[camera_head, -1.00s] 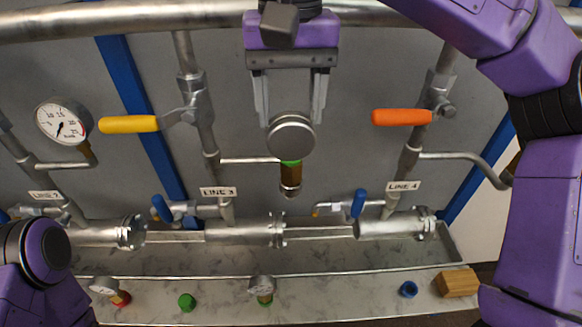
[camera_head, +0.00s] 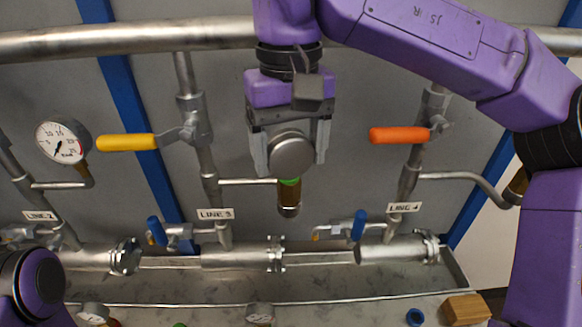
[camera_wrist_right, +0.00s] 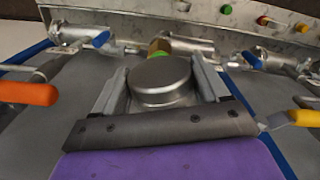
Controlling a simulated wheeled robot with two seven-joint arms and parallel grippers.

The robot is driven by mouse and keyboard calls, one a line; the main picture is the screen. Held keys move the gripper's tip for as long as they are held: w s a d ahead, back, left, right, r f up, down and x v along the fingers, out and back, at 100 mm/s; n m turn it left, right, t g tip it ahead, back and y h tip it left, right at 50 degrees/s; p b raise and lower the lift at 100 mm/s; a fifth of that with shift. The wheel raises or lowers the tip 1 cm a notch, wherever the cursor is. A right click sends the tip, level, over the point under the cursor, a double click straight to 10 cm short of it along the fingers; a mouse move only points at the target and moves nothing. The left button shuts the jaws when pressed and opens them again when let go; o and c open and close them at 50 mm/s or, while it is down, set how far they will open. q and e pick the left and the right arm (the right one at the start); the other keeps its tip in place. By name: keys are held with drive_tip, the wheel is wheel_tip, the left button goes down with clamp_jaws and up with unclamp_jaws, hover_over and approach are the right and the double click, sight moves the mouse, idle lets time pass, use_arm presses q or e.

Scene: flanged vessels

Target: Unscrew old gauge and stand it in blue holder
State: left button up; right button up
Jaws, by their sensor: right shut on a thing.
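The gauge on line 3 (camera_head: 291,155) shows its plain round metal back, with a green band at its neck above a brass fitting (camera_head: 289,200). My right gripper (camera_head: 291,160) comes down from above with a finger on each side of the gauge and is shut on it. The gauge (camera_wrist_right: 160,80) also sits between the fingers in the right wrist view. The gauge still stands upright in line with the fitting. My left gripper is out of view.
A yellow lever (camera_head: 126,142) and an orange lever (camera_head: 399,135) flank the gauge. Another gauge (camera_head: 62,143) is on line 2. A wooden block (camera_head: 466,308) is beside the blue holder. Flanged vessels (camera_head: 238,256) lie below.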

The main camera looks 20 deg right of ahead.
drive_tip(key=o, duration=1.2)
drive_tip(key=shift+w, duration=0.1)
drive_tip(key=shift+c, duration=0.2)
drive_tip(key=shift+o, duration=0.6)
drive_tip(key=shift+w, duration=0.2)
wheel_tip(320, 180, up, 11)
drive_tip(key=p, duration=0.9)
drive_tip(key=shift+f+p, duration=0.2)
drive_tip(key=shift+p, duration=0.2)
drive_tip(key=shift+f, duration=0.1)
drive_tip(key=shift+c, duration=0.3)
